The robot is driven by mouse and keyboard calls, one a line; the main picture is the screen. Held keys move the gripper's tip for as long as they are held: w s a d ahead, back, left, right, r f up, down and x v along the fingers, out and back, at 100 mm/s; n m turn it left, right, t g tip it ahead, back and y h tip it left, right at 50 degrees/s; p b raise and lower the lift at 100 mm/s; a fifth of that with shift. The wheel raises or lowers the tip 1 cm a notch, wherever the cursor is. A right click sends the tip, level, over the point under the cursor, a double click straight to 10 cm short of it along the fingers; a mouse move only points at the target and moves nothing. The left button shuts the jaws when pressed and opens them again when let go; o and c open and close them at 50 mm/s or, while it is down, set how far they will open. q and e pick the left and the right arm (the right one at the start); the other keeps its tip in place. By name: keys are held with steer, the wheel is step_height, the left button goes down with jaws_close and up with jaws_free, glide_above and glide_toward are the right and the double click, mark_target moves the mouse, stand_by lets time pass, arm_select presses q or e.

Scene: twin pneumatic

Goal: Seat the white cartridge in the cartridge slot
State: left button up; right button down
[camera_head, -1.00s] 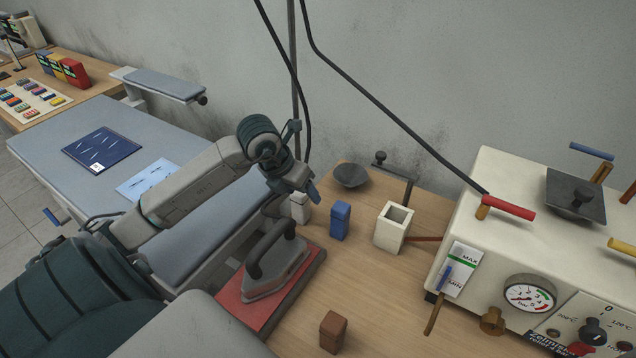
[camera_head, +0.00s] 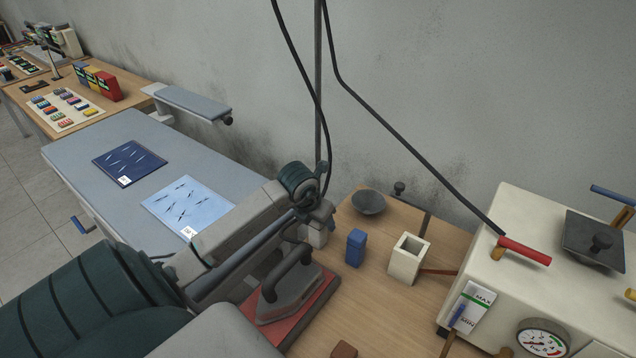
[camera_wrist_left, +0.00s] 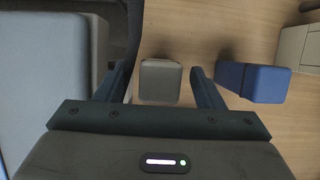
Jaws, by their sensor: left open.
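The white cartridge (camera_head: 315,238) stands on the wooden table beside the iron, partly hidden by my left wrist in the head view. In the left wrist view the cartridge (camera_wrist_left: 160,82) shows from above as a pale block. My left gripper (camera_wrist_left: 160,76) is open, with one finger on each side of it and a gap visible on both sides. A blue cartridge (camera_head: 355,247) stands to its right, just outside the right finger in the left wrist view (camera_wrist_left: 255,82). A white open-topped box (camera_head: 405,266), apparently the cartridge slot, stands further right. My right gripper is out of view.
An iron (camera_head: 290,294) with a raised handle sits on a red pad close under my left arm. A dark bowl (camera_head: 369,202) is behind. The white machine (camera_head: 490,262) with its red-handled lever (camera_head: 524,250) stands at right. A brown block (camera_head: 343,350) is at the front.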

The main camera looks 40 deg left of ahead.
arm_select(q)
steer(key=shift+x, duration=0.95)
steer(key=shift+c, duration=0.4)
steer(key=shift+r, duration=0.1)
steer(key=c, duration=1.1)
steer(key=shift+o, duration=0.2)
